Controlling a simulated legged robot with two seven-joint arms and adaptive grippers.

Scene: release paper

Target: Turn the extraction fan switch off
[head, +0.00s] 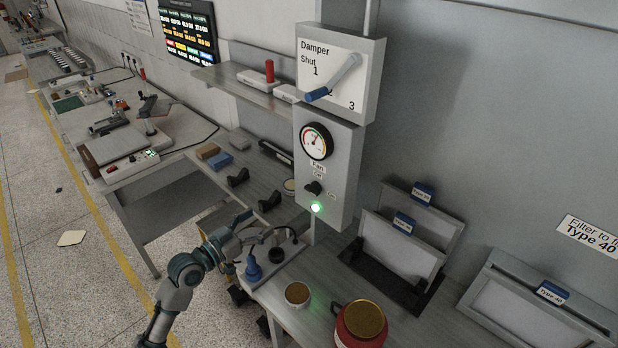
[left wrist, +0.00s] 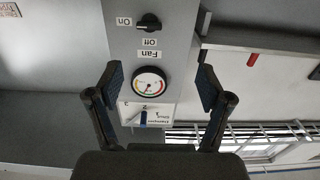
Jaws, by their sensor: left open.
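The fan switch is a small black knob (head: 313,187) on the grey wall box, under the round gauge, with a lit green lamp (head: 316,206) below it. In the left wrist view, which is upside down, the knob (left wrist: 149,22) appears turned toward the "On" label (left wrist: 124,20); the "Off" label (left wrist: 149,41) lies between it and "Fan". My left gripper (head: 270,226) is open and empty, below and left of the switch, apart from it. Its two fingers (left wrist: 161,82) are spread wide in the wrist view. My right gripper is not in view.
A damper panel (head: 343,62) with a blue-tipped lever is above the gauge (head: 316,141). A red canister (head: 362,326) and a small round tin (head: 297,294) stand on the bench. Filter frames (head: 412,235) stand to the right. A shelf (head: 235,87) is at left.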

